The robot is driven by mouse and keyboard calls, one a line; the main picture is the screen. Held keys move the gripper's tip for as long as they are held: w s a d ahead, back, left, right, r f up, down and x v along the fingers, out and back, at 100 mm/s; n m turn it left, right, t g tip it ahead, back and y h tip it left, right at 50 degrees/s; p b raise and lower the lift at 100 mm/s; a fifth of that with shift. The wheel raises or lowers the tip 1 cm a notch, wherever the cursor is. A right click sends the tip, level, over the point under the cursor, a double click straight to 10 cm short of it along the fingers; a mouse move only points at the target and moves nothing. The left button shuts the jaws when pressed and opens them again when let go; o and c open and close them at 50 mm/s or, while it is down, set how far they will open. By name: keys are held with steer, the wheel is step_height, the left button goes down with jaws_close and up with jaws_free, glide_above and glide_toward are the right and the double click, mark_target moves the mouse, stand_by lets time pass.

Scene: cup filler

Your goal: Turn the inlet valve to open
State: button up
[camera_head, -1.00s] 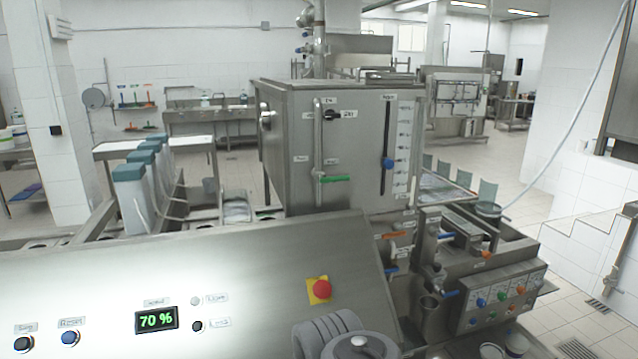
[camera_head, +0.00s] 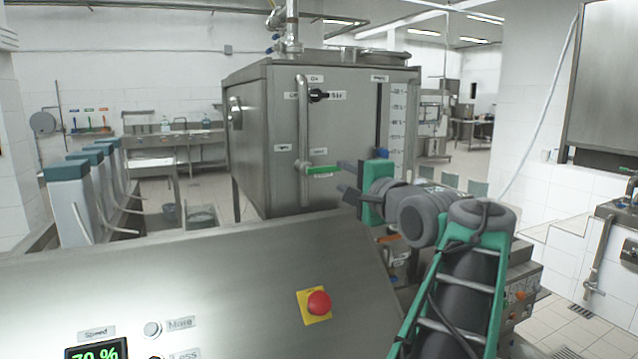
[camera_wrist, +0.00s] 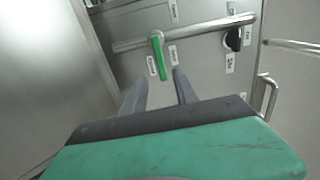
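The inlet valve is most likely the green lever (camera_head: 323,170) on the vertical pipe (camera_head: 302,125) on the front of the steel tank (camera_head: 245,150). The lever lies level, pointing right, across the pipe. Small labels stand beside it, too small to read. In the wrist view the green lever (camera_wrist: 161,58) points from the pipe (camera_wrist: 195,32) toward my fingers. My gripper (camera_head: 343,178) is just right of the lever's free end. In the wrist view my gripper (camera_wrist: 160,78) is open, with the lever's end near the gap between the fingertips. I cannot tell if they touch.
A black knob (camera_head: 318,96) sits above the lever, with labels beside it. A slotted gauge strip (camera_head: 397,125) is at the tank's right. The control panel (camera_head: 200,280) with a red stop button (camera_head: 318,302) spreads in front, below my arm.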

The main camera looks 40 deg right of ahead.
mark_target(333, 170)
steer(key=p+x, duration=0.1)
steer(key=x, duration=0.6)
steer(key=shift+w+d+r+p, duration=0.1)
steer(key=shift+w+d+p, duration=0.1)
steer(key=shift+p, duration=0.2)
jaws_close()
stand_by(0.9)
